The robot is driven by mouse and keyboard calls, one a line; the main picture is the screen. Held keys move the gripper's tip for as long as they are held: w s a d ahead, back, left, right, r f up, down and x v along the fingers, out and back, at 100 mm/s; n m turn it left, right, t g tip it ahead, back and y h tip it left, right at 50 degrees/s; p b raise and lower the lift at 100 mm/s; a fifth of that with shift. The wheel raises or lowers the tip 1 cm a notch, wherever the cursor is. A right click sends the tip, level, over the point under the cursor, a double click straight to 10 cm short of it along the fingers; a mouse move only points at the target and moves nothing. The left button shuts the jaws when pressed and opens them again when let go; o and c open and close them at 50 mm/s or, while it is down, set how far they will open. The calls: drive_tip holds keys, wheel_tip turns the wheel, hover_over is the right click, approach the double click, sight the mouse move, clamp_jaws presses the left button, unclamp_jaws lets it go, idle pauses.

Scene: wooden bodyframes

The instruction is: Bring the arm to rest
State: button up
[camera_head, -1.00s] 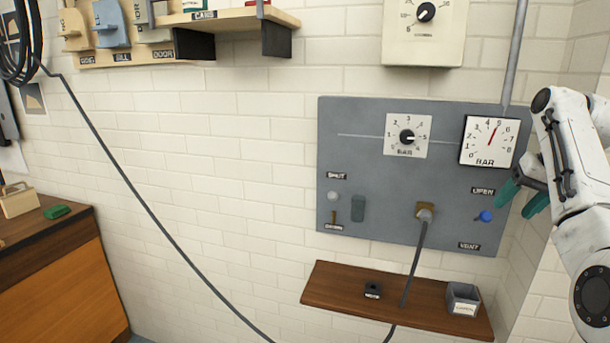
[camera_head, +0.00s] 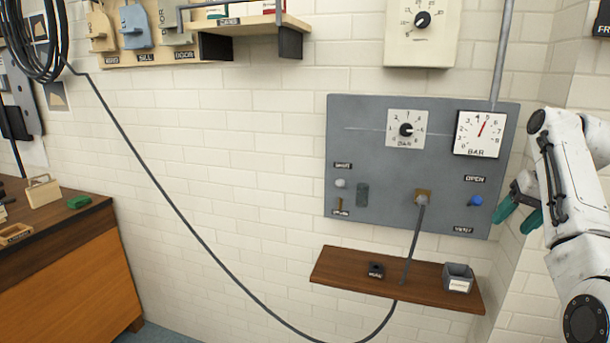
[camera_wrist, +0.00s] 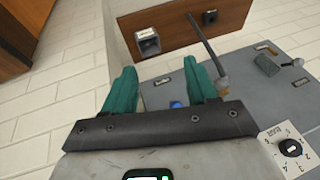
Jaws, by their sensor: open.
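My gripper (camera_head: 518,215) is at the right of the head view, in front of the right edge of the grey panel (camera_head: 380,190). Its two green fingers are apart, with nothing between them. My white arm folds up beside it at the right edge. In the wrist view my gripper (camera_wrist: 160,85) shows its green fingers spread. The blue knob (camera_wrist: 178,105) is seen between and beyond them, and I cannot tell the distance. The same blue knob (camera_head: 476,201) sits under the OPEN label in the head view.
The panel bears a dial (camera_head: 406,129) and a bar gauge (camera_head: 481,134). A hose runs from its fitting (camera_head: 422,197) past a wooden shelf (camera_head: 340,268) with a small grey bin (camera_head: 458,271). A wooden cabinet (camera_head: 70,280) stands left. The wall between is bare except for the hose.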

drive_tip(key=s+a+f+g, duration=0.15)
drive_tip(key=s+f, duration=0.25)
drive_tip(key=f, duration=0.5)
drive_tip(key=s+a+f+h, duration=0.1)
drive_tip(key=s+a+f, duration=0.25)
drive_tip(key=f, duration=0.55)
drive_tip(key=s+a+f, duration=0.2)
drive_tip(key=s+f, duration=0.2)
drive_tip(key=f, duration=0.5)
drive_tip(key=s+a+f+n, duration=0.1)
drive_tip(key=s+a+f, duration=0.25)
drive_tip(key=s, duration=0.45)
drive_tip(key=s+a+f+g, duration=0.1)
drive_tip(key=s+a+f, duration=0.1)
drive_tip(key=s+f, duration=0.35)
drive_tip(key=s+a+f+n, duration=0.1)
drive_tip(key=s+a+f, duration=0.1)
drive_tip(key=s, duration=0.8)
drive_tip(key=s+a+r+n+h, duration=0.1)
drive_tip(key=s+a, duration=0.2)
drive_tip(key=s, duration=1.1)
drive_tip(key=shift+a+g, duration=0.15)
drive_tip(key=shift+g, duration=0.3)
